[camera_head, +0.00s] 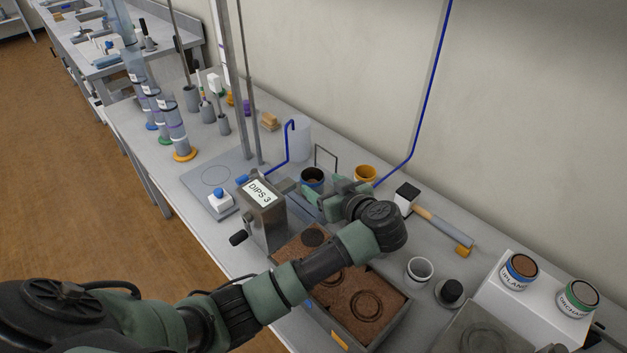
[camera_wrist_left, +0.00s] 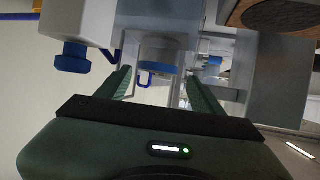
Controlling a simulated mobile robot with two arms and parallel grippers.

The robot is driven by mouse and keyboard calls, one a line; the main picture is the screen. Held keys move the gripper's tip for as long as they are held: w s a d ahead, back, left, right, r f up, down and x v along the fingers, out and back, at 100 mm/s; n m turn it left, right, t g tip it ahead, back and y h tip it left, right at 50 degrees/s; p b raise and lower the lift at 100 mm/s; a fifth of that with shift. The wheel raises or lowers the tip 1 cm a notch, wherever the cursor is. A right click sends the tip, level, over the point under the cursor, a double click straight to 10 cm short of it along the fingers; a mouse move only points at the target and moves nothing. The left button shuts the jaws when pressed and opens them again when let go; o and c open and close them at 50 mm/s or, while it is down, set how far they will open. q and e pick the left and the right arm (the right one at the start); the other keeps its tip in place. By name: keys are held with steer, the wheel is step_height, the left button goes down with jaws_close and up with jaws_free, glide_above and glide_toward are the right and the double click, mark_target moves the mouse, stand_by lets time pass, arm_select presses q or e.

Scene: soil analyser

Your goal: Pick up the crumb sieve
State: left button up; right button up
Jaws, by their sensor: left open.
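No vessel is clearly marked as the crumb sieve. A dark round cup with a blue band (camera_head: 312,179) stands behind the DIPS 3 box, and I cannot be sure that it is the sieve. My left gripper (camera_head: 310,193) is just in front of this cup, partly hidden by its own wrist. In the left wrist view its two green fingers (camera_wrist_left: 160,88) are apart. A grey cylinder with a blue band (camera_wrist_left: 159,62) shows beyond and between them, seemingly not gripped. My right gripper is out of view.
The metal DIPS 3 box (camera_head: 262,208) stands left of the gripper, the soil tray (camera_head: 396,317) below my forearm. An orange cup (camera_head: 365,174), a mallet (camera_head: 440,228) and a white cup (camera_head: 419,270) are to the right. Tall posts (camera_head: 247,100) rise behind the box.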

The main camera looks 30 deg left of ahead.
mark_target(319, 184)
arm_select(q)
steer(key=x, duration=0.4)
steer(key=shift+d+f, duration=0.25)
steer(key=shift+f, duration=0.15)
steer(key=shift+w+a+f, duration=0.2)
steer(key=shift+w+a, duration=0.05)
steer(key=shift+a, duration=0.15)
jaws_close()
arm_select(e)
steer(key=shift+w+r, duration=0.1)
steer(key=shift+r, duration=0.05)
arm_select(q)
steer(key=shift+r, duration=0.1)
